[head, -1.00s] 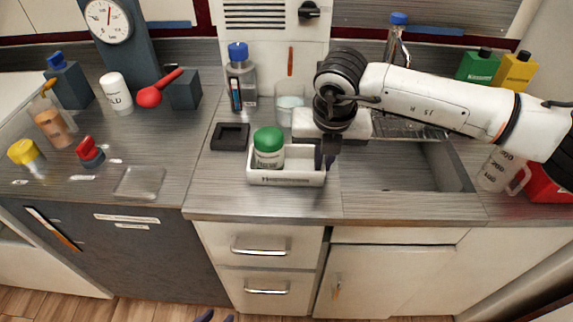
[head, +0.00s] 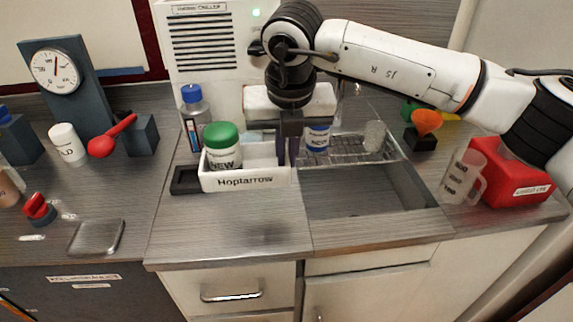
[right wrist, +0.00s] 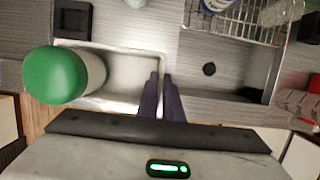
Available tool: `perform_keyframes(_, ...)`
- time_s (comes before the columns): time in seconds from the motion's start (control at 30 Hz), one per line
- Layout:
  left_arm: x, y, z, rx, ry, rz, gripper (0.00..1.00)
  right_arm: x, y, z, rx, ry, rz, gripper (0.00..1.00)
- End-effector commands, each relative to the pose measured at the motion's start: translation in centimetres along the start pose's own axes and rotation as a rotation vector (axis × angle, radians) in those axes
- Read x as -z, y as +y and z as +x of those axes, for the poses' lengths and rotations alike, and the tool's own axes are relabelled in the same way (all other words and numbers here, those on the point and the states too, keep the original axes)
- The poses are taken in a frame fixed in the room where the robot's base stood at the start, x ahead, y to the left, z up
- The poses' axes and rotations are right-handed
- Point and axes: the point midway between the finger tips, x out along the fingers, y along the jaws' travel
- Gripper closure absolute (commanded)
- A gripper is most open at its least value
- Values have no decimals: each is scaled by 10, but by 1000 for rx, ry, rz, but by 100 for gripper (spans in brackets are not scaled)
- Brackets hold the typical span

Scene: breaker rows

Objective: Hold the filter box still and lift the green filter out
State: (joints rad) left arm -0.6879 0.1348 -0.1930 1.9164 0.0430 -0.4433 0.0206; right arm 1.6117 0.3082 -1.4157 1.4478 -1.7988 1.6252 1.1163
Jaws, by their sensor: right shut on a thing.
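The rest of the box is empty. My right gripper (head: 288,157) points down and is shut on the box's right end wall; its dark fingers straddle that wall in the right wrist view (right wrist: 161,97). My left gripper is out of view.
A black square tray (head: 183,181) lies left of the box, partly covered by it. A blue-capped bottle (head: 194,118) stands behind. The sink (head: 365,198) with a wire rack (head: 350,148) is right. Counter in front of the box is clear.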

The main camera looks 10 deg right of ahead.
Motion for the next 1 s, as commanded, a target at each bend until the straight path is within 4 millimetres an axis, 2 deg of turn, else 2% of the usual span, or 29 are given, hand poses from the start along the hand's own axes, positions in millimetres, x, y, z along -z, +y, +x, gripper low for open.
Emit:
perform_keyframes(0.27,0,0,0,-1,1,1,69,-1,1,-1,-3,-2,1,100)
perform_keyframes(1.0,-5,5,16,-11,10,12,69,7,0,27,-3,-2,1,100)
